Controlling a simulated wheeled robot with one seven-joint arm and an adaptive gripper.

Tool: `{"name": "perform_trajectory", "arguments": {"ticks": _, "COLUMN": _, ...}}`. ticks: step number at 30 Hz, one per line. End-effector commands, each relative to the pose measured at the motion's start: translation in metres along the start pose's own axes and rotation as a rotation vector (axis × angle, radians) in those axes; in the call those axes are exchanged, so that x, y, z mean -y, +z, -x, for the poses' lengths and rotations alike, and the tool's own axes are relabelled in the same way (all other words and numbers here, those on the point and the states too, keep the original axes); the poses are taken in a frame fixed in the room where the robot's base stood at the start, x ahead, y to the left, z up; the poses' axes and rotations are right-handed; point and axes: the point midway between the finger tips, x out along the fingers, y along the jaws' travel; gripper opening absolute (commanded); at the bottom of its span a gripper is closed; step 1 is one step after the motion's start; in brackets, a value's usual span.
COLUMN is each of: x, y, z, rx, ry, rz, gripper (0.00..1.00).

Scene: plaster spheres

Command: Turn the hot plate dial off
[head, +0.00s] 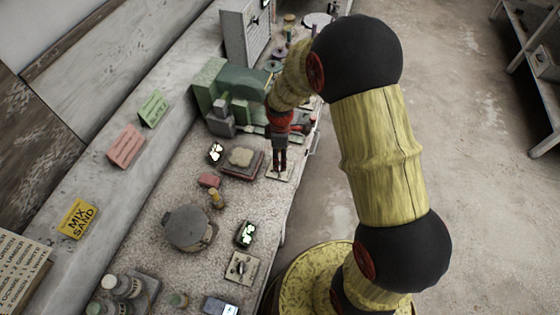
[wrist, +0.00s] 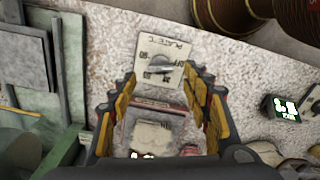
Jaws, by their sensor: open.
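A pale panel marked "PLATE °C" (wrist: 178,47) lies on the speckled bench in the wrist view. Its dial (wrist: 160,66) is a grey round knob with a light bar handle across it, with dark marks around it. My gripper (wrist: 160,76) is open and empty, its two yellow-padded fingers on either side of the panel's near part in the picture. The gap between fingers and dial is hard to judge. In the head view my gripper (head: 280,162) points down over the panel (head: 286,175), hiding the dial. A reddish slab with a pale lump (head: 240,160) lies beside it.
A second dial panel (head: 241,267) lies nearer, by a lit display (head: 245,234) and a round grey plate (head: 188,228). Another display (head: 216,153) is beside the slab. A green machine (head: 232,88) stands just left of my wrist. Open floor lies right of the bench.

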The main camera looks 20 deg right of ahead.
Motion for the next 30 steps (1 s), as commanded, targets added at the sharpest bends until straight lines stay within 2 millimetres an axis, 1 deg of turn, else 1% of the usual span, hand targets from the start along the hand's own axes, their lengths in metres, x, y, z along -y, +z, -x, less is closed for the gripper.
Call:
{"name": "perform_trajectory", "arguments": {"ticks": 1, "x": -0.002, "y": -0.001, "z": 0.013, "rx": -0.002, "ry": 0.006, "rz": 0.000, "gripper": 0.48}}
{"name": "perform_trajectory", "arguments": {"ticks": 6, "x": -0.001, "y": -0.001, "z": 0.046, "rx": -0.001, "ry": 0.004, "rz": 0.000, "gripper": 0.48}}
{"name": "perform_trajectory", "arguments": {"ticks": 9, "x": -0.001, "y": 0.000, "z": 0.060, "rx": -0.001, "ry": 0.002, "rz": 0.000, "gripper": 0.48}}
{"name": "perform_trajectory", "arguments": {"ticks": 12, "x": -0.001, "y": 0.000, "z": 0.070, "rx": 0.000, "ry": 0.002, "rz": 0.000, "gripper": 0.48}}
{"name": "perform_trajectory", "arguments": {"ticks": 18, "x": 0.000, "y": 0.000, "z": 0.077, "rx": 0.000, "ry": 0.000, "rz": 0.000, "gripper": 0.48}}
{"name": "perform_trajectory", "arguments": {"ticks": 30, "x": 0.000, "y": 0.000, "z": 0.077, "rx": 0.000, "ry": 0.000, "rz": 0.000, "gripper": 0.48}}
